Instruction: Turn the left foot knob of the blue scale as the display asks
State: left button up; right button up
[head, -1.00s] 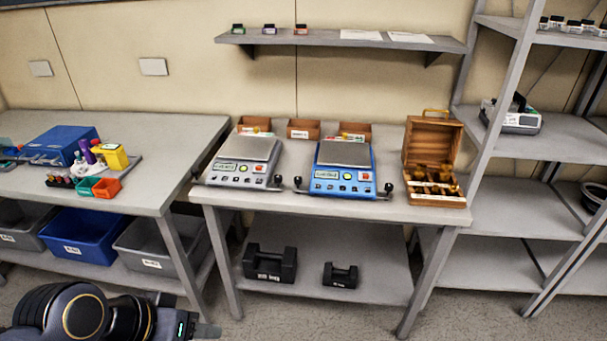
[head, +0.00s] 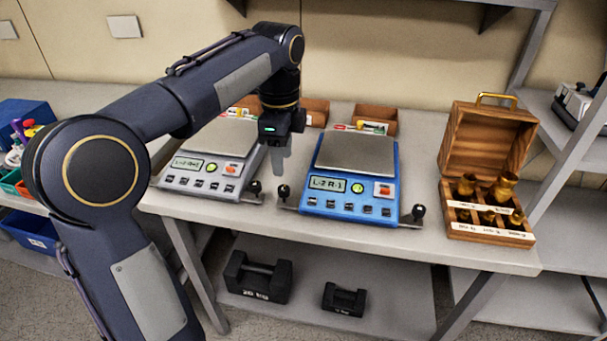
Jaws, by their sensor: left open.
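The blue scale (head: 314,201) stands on the table with a flat grey pan (head: 356,153). Its display (head: 328,184) appears to read "L-2 R-1". Its left foot knob (head: 283,191) is a small black knob at the front left corner. Its right foot knob (head: 418,211) stands at the front right corner. My left gripper (head: 277,162) points down, open and empty, between the grey and blue scales. In the picture it is above and just left of the left foot knob, apart from it. My right gripper is not in view.
A grey scale (head: 208,180) stands to the left, with its right knob (head: 255,187) close to the blue scale's left knob. An open wooden weight box (head: 488,140) stands on the right. Small brown bins (head: 376,118) line the back. Black weights (head: 257,277) lie on the lower shelf.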

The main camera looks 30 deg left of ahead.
aim_at(283, 188)
pick_arm(q)
notch_tip(283, 188, down, 8)
jog(key=shift+s+r+b, duration=0.1)
jog(key=shift+r+b, duration=0.15)
jog(key=shift+b, duration=0.75)
jog(key=c, duration=1)
jog(key=shift+r+n+p, duration=0.2)
jog(key=shift+n+p, duration=1.45)
jog(key=shift+n, duration=0.05)
jog(key=n+p, duration=0.2)
jog(key=n, duration=0.2)
jog(key=shift+n+p, duration=0.3)
jog(key=shift+p, duration=0.1)
jog(key=n+p, duration=0.2)
jog(key=n, duration=0.2)
jog(key=shift+n, duration=0.3)
jog(key=n+p, duration=0.1)
jog(key=n, duration=0.3)
jog(key=shift+f+n+p, duration=0.15)
jog(key=shift+n+p, duration=0.25)
jog(key=shift+n, duration=0.3)
